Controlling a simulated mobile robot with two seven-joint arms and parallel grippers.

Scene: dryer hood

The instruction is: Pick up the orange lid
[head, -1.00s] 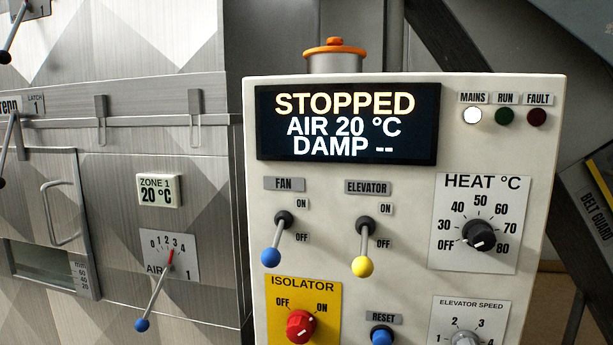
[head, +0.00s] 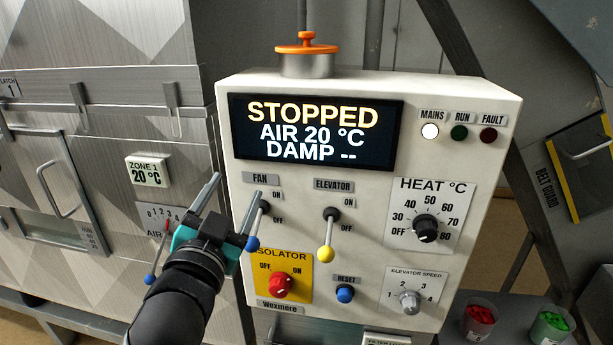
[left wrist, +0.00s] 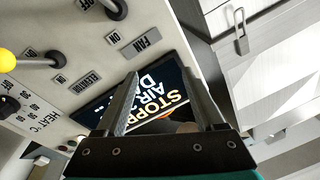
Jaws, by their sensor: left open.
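The orange lid (head: 307,45) with a small knob sits on a round metal pot (head: 307,66) on top of the white control box, in the head view. My left gripper (head: 238,188) is open and empty in front of the box's left side, by the fan lever, below and left of the lid. In the left wrist view its two fingers (left wrist: 159,75) stand apart, with part of the display between them. The lid cannot be made out clearly there. My right gripper is not in view.
The control box (head: 460,100) carries levers, including fan (head: 253,242) and elevator (head: 325,254), plus knobs close to my left gripper. A metal cabinet (head: 100,120) stands left. Two cups, red (head: 480,320) and green (head: 552,325), are at lower right. Space above the lid looks clear.

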